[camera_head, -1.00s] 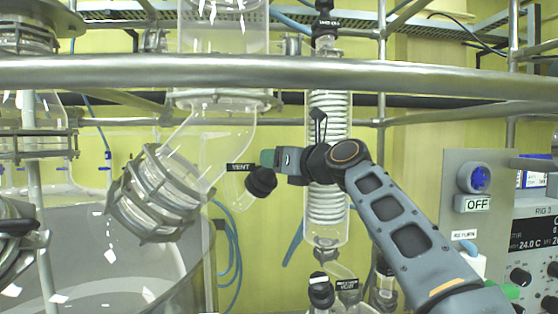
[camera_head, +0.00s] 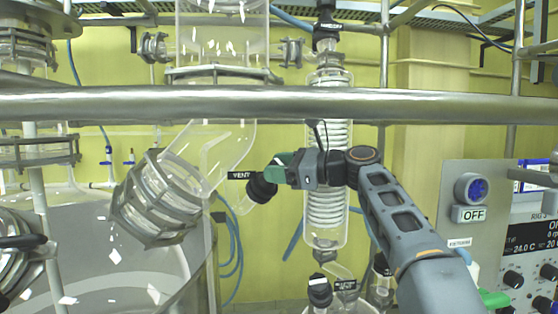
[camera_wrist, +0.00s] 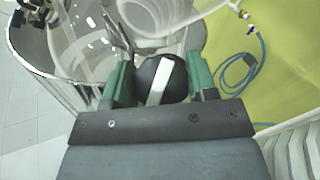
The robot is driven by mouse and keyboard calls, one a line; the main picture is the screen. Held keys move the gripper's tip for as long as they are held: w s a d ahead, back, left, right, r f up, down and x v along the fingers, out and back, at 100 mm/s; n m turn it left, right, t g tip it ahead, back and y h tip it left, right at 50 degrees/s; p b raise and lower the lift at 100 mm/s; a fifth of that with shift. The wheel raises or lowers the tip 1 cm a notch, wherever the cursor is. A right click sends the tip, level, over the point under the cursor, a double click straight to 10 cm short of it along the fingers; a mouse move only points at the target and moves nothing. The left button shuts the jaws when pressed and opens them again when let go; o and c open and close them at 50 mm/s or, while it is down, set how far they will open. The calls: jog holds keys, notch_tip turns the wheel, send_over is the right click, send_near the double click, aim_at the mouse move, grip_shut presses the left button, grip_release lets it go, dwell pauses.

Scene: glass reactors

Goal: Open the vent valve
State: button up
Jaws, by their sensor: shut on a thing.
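The vent valve's black round knob (camera_head: 262,188) sits on a glass side arm below the angled glass neck, beside a black "VENT" label (camera_head: 241,175). In the wrist view the knob (camera_wrist: 158,78) carries a white stripe that runs slightly tilted from upright. My gripper (camera_head: 276,172) reaches the knob from the right in the head view. Its green fingers (camera_wrist: 160,80) stand on both sides of the knob and are shut on it. In the head view the near finger hides part of the knob.
A steel rail (camera_head: 300,104) crosses in front, above my gripper. A coiled glass condenser (camera_head: 327,205) stands close behind my wrist. A large glass vessel (camera_head: 100,240) is at the left. A control panel (camera_head: 478,235) with an "OFF" label stands at the right.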

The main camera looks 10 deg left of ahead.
jog(key=shift+n+g, duration=0.8)
jog(key=shift+n, duration=0.3)
jog(key=o, duration=0.9)
jog(key=shift+s+d+r, duration=0.1)
jog(key=shift+d, duration=1.15)
jog(key=shift+s+d+r, duration=0.15)
jog(key=shift+d, duration=1.1)
jog(key=shift+s+d+r, duration=0.1)
jog(key=shift+d, duration=1.15)
